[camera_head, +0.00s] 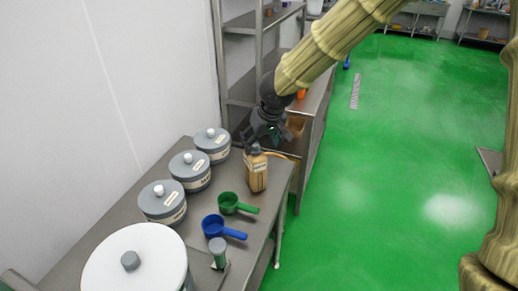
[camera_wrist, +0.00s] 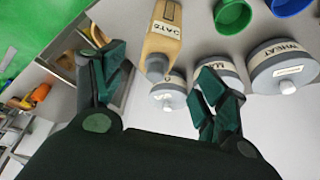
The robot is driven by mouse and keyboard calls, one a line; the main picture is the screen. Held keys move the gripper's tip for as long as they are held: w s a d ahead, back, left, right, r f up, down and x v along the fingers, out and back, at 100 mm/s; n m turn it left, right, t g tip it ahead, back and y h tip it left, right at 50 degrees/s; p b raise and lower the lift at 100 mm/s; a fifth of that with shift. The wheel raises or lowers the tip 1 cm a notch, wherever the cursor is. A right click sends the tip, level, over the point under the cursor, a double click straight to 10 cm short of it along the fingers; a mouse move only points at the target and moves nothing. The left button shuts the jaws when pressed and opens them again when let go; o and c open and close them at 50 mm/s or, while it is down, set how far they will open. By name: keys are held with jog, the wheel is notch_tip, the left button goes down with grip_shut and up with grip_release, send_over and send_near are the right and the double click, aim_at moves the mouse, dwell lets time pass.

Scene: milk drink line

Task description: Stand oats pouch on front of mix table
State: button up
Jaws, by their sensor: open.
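The oats pouch (camera_head: 257,172) is a tan, bottle-shaped pouch with a dark cap, standing upright near the far right corner of the steel table (camera_head: 128,210). In the wrist view the pouch (camera_wrist: 164,42) shows its OATS label, and its narrow end points into the space between my fingers. My gripper (camera_head: 268,133) is just behind and above the pouch's top, at the table's far end. In the wrist view my gripper (camera_wrist: 165,72) has its fingers spread wide, with nothing held. Whether a finger touches the pouch cannot be told.
Three grey lidded canisters (camera_head: 190,171) line the wall side. A green scoop (camera_head: 237,204), a blue scoop (camera_head: 222,228) and a small grey-green container (camera_head: 218,252) lie along the right side. A large white-lidded pot (camera_head: 135,262) is nearest. A shelf rack (camera_head: 240,60) stands behind; green floor is clear at right.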

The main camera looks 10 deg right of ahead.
jog(key=shift+v, duration=1.4)
